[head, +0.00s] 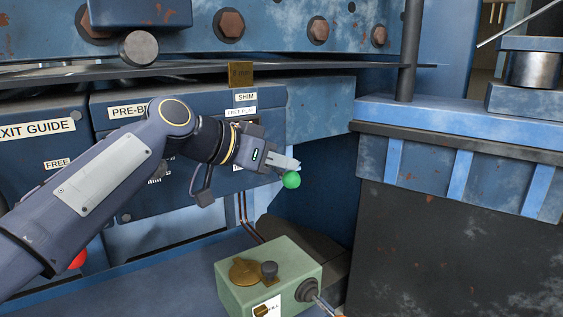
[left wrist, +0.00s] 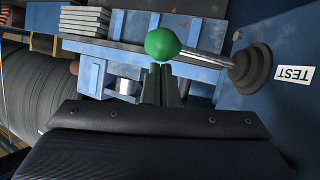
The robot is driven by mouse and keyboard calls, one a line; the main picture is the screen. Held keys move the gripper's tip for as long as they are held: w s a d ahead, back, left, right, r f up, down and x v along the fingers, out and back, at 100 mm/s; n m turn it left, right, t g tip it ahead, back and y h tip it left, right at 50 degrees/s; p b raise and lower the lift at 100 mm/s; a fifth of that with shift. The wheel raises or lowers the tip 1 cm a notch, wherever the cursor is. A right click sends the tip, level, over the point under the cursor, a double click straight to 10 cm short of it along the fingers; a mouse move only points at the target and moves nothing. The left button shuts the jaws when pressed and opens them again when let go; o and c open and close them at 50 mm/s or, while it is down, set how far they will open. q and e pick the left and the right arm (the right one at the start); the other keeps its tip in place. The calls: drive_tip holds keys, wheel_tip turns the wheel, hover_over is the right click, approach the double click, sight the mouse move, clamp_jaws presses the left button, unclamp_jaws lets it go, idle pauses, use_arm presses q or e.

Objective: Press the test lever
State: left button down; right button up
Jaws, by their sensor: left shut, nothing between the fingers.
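The test lever has a green ball knob (left wrist: 163,44) on a metal rod (left wrist: 205,56), which comes out of a dark ribbed boot (left wrist: 251,70). A white TEST label (left wrist: 294,74) is beside the boot in the left wrist view. In the head view the green knob (head: 291,180) shows just past my left fingertips, while its rod and boot are hidden. My left gripper (head: 285,165) is shut and empty. Its fingertips (left wrist: 162,75) are right at the knob; I cannot tell whether they touch it. My right gripper is not in view.
A green control box (head: 268,270) with a knob and a side lever stands below my left gripper. A blue panel (head: 240,95) with labels lies behind my arm. A blue ledge (head: 460,120) stands to the right. A red ball (head: 77,260) shows below my forearm.

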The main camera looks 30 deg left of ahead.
sight(285, 184)
use_arm(q)
drive_tip(key=shift+s+d+f+m+t+y+b, duration=0.15)
drive_tip(key=shift+f+m+y+b, duration=0.3)
drive_tip(key=shift+f+b, duration=0.6)
drive_tip(key=shift+s+d+f+m+t+y+b, duration=0.2)
drive_tip(key=shift+f+m+b, duration=0.4)
drive_tip(key=shift+b, duration=0.85)
drive_tip(key=shift+w+f+m+t+y+b, duration=0.15)
drive_tip(key=shift+f+m+t+y+b, duration=0.2)
drive_tip(key=shift+b, duration=0.3)
drive_tip(key=shift+a+f+b, duration=0.1)
drive_tip(key=shift+f+b, duration=0.4)
drive_tip(key=shift+b, duration=0.05)
drive_tip(key=shift+w+r+p, duration=0.1)
drive_tip(key=shift+r+p, duration=0.3)
drive_tip(key=shift+p, duration=0.05)
drive_tip(key=s+a+r+p, duration=0.1)
drive_tip(key=s+r+p, duration=0.1)
drive_tip(key=s+r, duration=0.5)
drive_tip(key=shift+s+a, duration=0.4)
drive_tip(key=shift+s, duration=0.4)
